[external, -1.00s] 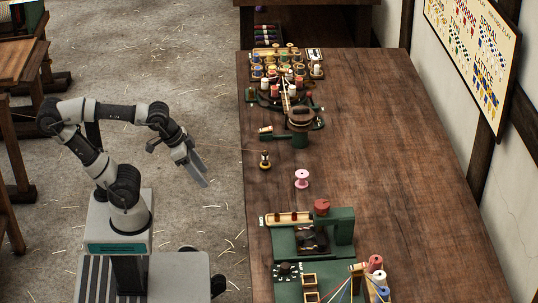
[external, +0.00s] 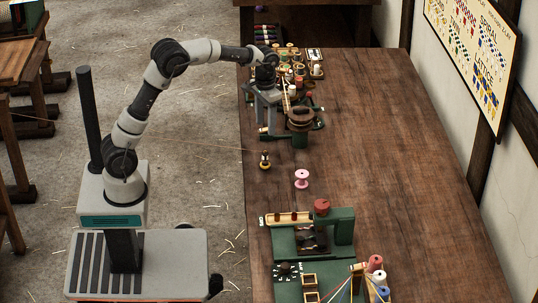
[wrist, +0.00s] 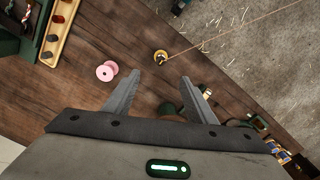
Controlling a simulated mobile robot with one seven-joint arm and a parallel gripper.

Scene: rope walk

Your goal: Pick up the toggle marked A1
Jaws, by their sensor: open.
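I cannot read a mark A1 on anything, so I cannot tell which piece is the toggle. A pale wooden tray (external: 275,219) with small dark and red pieces lies by the near green machine; it also shows at upper left in the wrist view (wrist: 69,15). My gripper (wrist: 160,83) is open and empty, fingers apart. In the external view it is over the table's left edge, left of the green post with a brown round top (external: 301,117). My gripper and wrist hide part of the small pieces there.
A pink spool (external: 302,178) and a small brass-and-black piece with a cord (external: 265,161) stand on the table (external: 390,170). A green machine (external: 343,228) is at the near end, crowded spools (external: 299,68) at the far end. The table's right side is clear.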

